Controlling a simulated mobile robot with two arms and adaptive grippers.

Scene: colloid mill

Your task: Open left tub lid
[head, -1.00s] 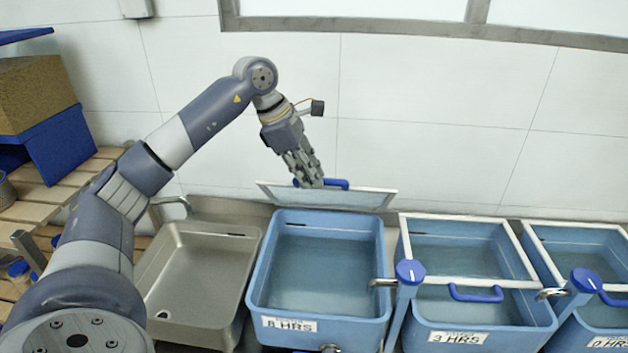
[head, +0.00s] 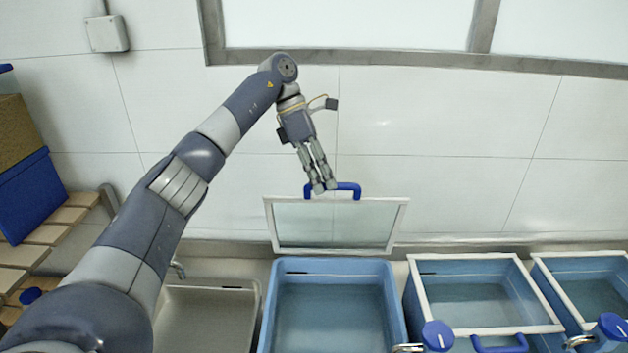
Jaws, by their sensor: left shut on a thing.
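The left tub (head: 334,266) is blue and holds water; its top is uncovered. Its lid (head: 335,224), a clear panel with a white frame, stands raised behind the tub, close to the wall. The lid's blue handle (head: 347,188) is at its upper edge. My left gripper (head: 319,188) is shut on the left part of this handle, fingers pointing down. The fingers hide part of the handle. My right gripper is not in view.
A steel sink (head: 205,288) lies left of the tub. Two more blue tubs with framed lids lie to the right; the nearer lid (head: 470,252) has a blue handle (head: 499,344). Wooden shelves with a blue crate (head: 30,195) stand at left. The tiled wall is close behind the lid.

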